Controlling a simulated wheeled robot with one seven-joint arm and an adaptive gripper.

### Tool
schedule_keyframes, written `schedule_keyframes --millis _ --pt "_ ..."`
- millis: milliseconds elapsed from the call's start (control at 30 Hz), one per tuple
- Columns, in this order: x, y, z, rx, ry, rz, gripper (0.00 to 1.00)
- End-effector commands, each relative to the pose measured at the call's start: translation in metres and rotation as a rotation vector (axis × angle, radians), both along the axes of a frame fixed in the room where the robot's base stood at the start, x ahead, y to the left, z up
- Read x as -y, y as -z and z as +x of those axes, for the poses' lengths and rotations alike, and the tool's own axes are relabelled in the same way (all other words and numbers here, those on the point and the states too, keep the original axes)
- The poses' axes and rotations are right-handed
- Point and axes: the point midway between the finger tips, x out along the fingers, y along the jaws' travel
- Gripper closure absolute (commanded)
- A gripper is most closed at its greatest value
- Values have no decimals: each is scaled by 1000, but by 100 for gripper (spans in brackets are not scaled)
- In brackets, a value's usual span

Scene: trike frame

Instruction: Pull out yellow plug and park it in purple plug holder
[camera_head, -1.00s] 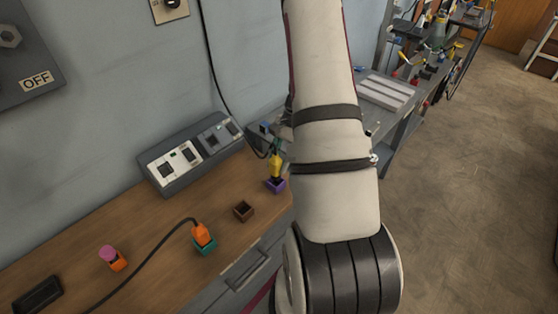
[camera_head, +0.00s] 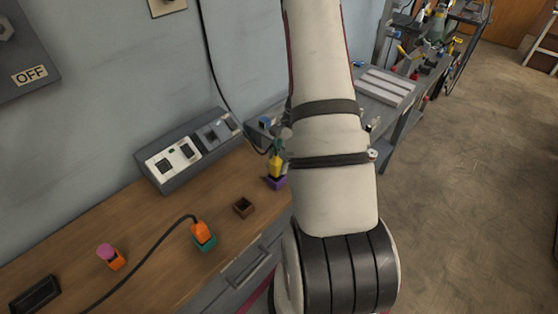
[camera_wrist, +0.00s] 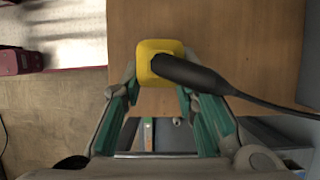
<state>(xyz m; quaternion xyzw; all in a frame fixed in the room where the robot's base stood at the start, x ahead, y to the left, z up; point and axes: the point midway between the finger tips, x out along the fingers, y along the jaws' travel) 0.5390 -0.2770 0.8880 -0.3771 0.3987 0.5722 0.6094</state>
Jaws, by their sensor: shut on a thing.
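The yellow plug (camera_head: 275,166) is upright at the purple plug holder (camera_head: 277,183) on the wooden bench. Its lower end meets the holder's top in the head view; how deep it sits I cannot tell. In the wrist view the yellow plug (camera_wrist: 151,49) is seen from above, with a black cable running off to the right. My gripper (camera_wrist: 158,80) is shut on the yellow plug, one green finger on each side. In the head view my arm hides most of the gripper. The purple holder is hidden in the wrist view.
A grey socket box (camera_head: 187,150) stands against the wall. An empty brown holder (camera_head: 243,208), an orange plug (camera_head: 201,230) in a teal holder (camera_head: 206,243), and a pink plug (camera_head: 105,250) in an orange holder (camera_head: 116,261) stand on the bench (camera_head: 150,225).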

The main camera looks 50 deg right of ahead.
Motion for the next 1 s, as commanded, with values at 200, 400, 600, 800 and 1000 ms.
schedule_keyframes --millis 200,400,600,800,1000 --pt "0 6 0 0 0 0 100" --pt "0 10 0 0 0 0 100" --pt "0 15 0 0 0 0 100" --pt "0 14 0 0 0 0 49" --pt "0 14 0 0 0 0 49"
